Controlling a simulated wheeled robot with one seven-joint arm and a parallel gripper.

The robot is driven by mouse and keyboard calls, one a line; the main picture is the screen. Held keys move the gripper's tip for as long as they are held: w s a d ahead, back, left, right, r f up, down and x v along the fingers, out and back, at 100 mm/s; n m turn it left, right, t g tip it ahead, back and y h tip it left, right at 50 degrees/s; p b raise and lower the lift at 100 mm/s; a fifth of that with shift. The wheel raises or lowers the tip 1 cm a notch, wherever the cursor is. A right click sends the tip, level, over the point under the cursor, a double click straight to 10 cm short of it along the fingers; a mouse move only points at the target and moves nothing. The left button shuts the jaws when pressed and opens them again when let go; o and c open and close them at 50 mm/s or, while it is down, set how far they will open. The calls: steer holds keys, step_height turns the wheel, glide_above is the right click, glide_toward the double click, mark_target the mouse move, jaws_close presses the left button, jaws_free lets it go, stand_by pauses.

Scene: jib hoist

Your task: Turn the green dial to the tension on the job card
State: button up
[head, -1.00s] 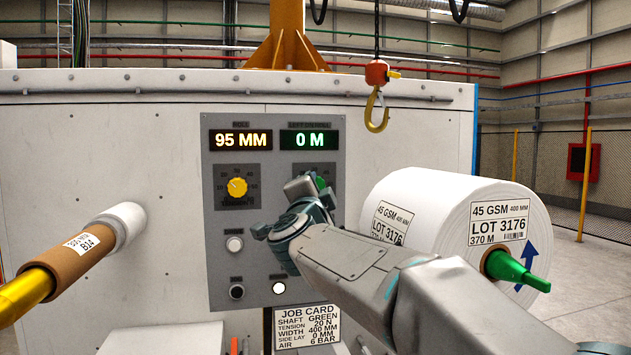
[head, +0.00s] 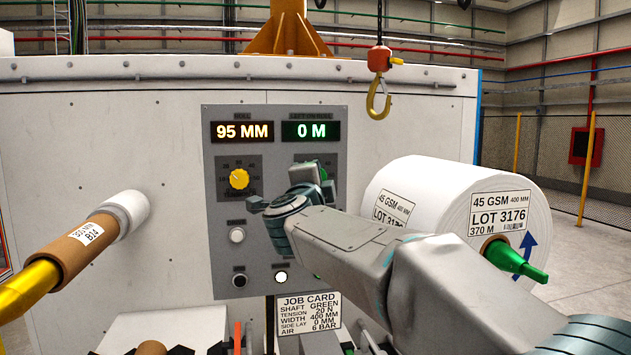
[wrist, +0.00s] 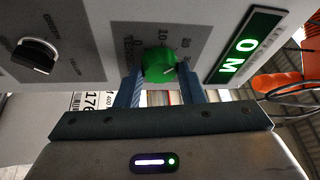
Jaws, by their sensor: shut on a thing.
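The green dial (wrist: 158,65) sits on the grey control panel (head: 222,270), below the green "0 M" display (head: 311,131). In the wrist view my gripper (wrist: 160,78) has a finger on each side of the dial and is shut on it. A pointer mark on the dial faces the printed scale, near the 10 and 20 side; the exact reading is unclear. In the head view my gripper (head: 312,180) hides most of the dial. The job card (head: 309,313) below the panel reads shaft green, tension 20 N, width 400 mm, side lay 0 mm, air 6 bar.
A yellow dial (head: 239,179) is left of my gripper, under the "95 MM" display (head: 242,131). A paper roll (head: 435,200) is close on the right. A hoist hook (head: 379,100) hangs above it.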

steer(key=o, duration=1)
steer(key=s+b, duration=0.1)
steer(key=s, duration=0.3)
steer(key=s+a+f+b, duration=0.1)
steer(key=s, duration=0.4)
steer(key=s+b, duration=0.1)
steer(key=s, duration=0.3)
steer(key=shift+s+a+f+b, duration=0.25)
steer(key=shift+s+f+b, duration=0.1)
steer(key=shift+f, duration=0.05)
steer(key=shift+w, duration=0.1)
